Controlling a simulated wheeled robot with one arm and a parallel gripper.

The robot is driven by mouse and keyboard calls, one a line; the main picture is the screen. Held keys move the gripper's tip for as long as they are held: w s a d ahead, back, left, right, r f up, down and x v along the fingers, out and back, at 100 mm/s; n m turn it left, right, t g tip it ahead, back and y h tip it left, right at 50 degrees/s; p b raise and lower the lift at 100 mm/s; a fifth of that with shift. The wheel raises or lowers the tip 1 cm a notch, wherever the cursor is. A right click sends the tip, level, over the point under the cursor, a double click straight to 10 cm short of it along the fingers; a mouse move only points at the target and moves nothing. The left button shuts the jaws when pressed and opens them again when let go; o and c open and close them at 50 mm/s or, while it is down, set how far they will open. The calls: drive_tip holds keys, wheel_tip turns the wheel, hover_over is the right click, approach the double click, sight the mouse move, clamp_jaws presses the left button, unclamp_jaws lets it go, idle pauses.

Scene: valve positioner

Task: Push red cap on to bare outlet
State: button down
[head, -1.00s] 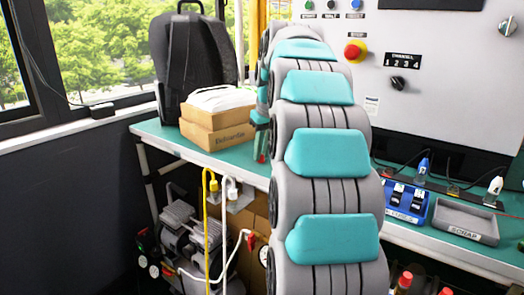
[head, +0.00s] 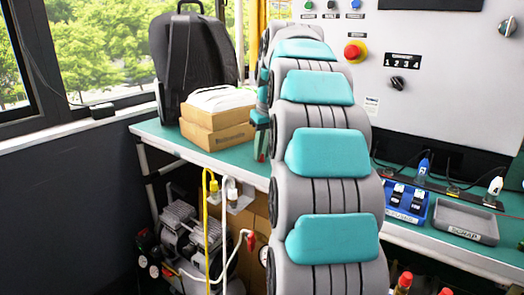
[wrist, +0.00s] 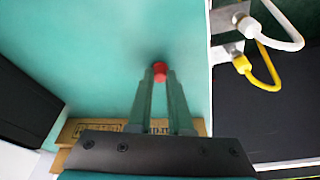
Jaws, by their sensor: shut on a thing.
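My gripper (wrist: 160,75) is shut on the small red cap (wrist: 160,69), which sits between the fingertips in the wrist view. Below it in that view is the teal bench top (wrist: 105,60); the cap appears above it and apart from it. In the head view my arm hides much of the bench, and only part of my gripper (head: 259,150) shows at the arm's left edge. A white hose (wrist: 275,40) and a yellow plug (wrist: 242,65) sit at metal brackets beyond the bench edge, to the right of the cap. I cannot make out a bare outlet.
A cardboard box (head: 217,136) and a black backpack (head: 193,60) stand on the bench's left end. A compressor (head: 185,235) stands beneath. A blue bin (head: 405,203) and a grey scrap tray (head: 466,222) lie right of my arm.

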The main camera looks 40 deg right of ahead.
drive_tip(key=shift+r+p, duration=0.55)
drive_tip(key=shift+r, duration=0.6)
idle(0.7)
drive_tip(key=shift+r, duration=1.85)
